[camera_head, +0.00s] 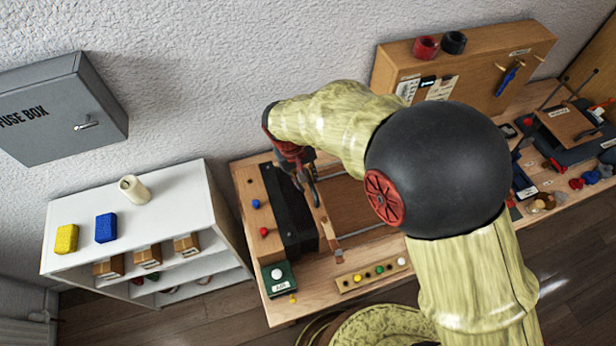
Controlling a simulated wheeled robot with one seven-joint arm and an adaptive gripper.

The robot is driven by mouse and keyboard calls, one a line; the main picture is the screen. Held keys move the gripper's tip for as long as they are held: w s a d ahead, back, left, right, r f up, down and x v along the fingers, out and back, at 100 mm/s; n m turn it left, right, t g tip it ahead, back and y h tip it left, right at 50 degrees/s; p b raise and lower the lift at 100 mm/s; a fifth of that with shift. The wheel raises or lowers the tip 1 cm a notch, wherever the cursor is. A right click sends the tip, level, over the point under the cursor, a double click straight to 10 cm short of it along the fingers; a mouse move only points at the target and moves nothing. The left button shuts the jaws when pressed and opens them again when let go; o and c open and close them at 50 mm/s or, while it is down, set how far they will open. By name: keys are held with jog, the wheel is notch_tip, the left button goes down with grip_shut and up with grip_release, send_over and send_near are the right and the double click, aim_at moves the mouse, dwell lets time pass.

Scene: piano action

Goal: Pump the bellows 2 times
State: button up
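My gripper (312,190) points down over the left part of the wooden workbench, at the upper end of a narrow wooden bar (327,222). Its fingers are dark and small here, and I cannot tell whether they touch the bar or how far they are apart. Left of it is a dark block (292,222) beside a light wooden board with a blue knob (256,203) and a red knob (264,231). No part is clearly recognisable as bellows. A labelled wooden plate (566,122) on a dark base stands at the far right. My arm hides the middle of the bench.
A green box with a white button (278,274) and a strip with coloured pegs (372,274) lie at the bench's front. A wooden case (520,45) carries red and black rolls. A white shelf (180,190) stands left, below a grey fuse box (62,108). Small parts crowd the bench's right.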

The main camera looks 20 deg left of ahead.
jog(key=shift+o, duration=0.9)
jog(key=shift+r, duration=0.25)
notch_tip(320, 180, up, 11)
jog(key=s+a, duration=0.1)
jog(key=a, duration=0.1)
jog(key=shift+r, duration=0.2)
jog(key=shift+s, duration=0.1)
